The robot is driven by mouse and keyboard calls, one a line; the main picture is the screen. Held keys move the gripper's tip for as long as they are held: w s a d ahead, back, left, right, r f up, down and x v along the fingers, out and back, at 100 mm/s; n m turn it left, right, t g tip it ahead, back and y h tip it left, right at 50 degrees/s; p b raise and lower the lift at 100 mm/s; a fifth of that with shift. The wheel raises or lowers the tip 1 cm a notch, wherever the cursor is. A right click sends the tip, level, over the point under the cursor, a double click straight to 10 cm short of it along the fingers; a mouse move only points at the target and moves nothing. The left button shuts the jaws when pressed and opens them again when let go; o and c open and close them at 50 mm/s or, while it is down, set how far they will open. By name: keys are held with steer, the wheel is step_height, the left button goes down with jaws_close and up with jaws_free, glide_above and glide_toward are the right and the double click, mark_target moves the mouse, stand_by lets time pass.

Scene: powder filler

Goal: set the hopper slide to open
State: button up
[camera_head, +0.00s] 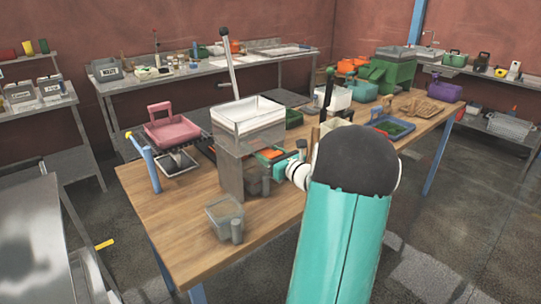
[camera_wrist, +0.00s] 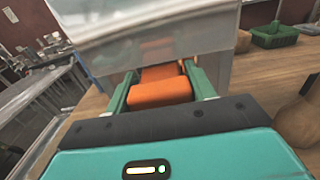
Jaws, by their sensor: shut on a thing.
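The powder filler stands on the wooden bench with a clear, white-rimmed hopper (camera_head: 248,120) on a grey upright body (camera_head: 230,176). The hopper's underside (camera_wrist: 150,35) fills the top of the wrist view. Below it is the orange hopper slide (camera_wrist: 160,92), which also shows as a small orange patch in the head view (camera_head: 271,153). My gripper (camera_wrist: 160,78) is shut on the slide's orange end, with one green finger on each side. The slide's far part runs under the hopper and is hidden, so I cannot tell its setting.
A clear tub (camera_head: 222,215) stands on the bench in front of the filler. Green and blue trays (camera_head: 392,127) lie farther right. Bare wood (camera_head: 165,210) shows at the front left.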

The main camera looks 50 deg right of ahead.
steer(key=shift+v, duration=2.15)
steer(key=shift+f, duration=0.1)
steer(key=o, duration=1.1)
steer(key=shift+s, duration=0.1)
steer(key=o, duration=0.3)
steer(key=shift+s, duration=0.1)
steer(key=v, duration=1.3)
steer(key=shift+s, duration=0.2)
steer(key=shift+a, duration=0.1)
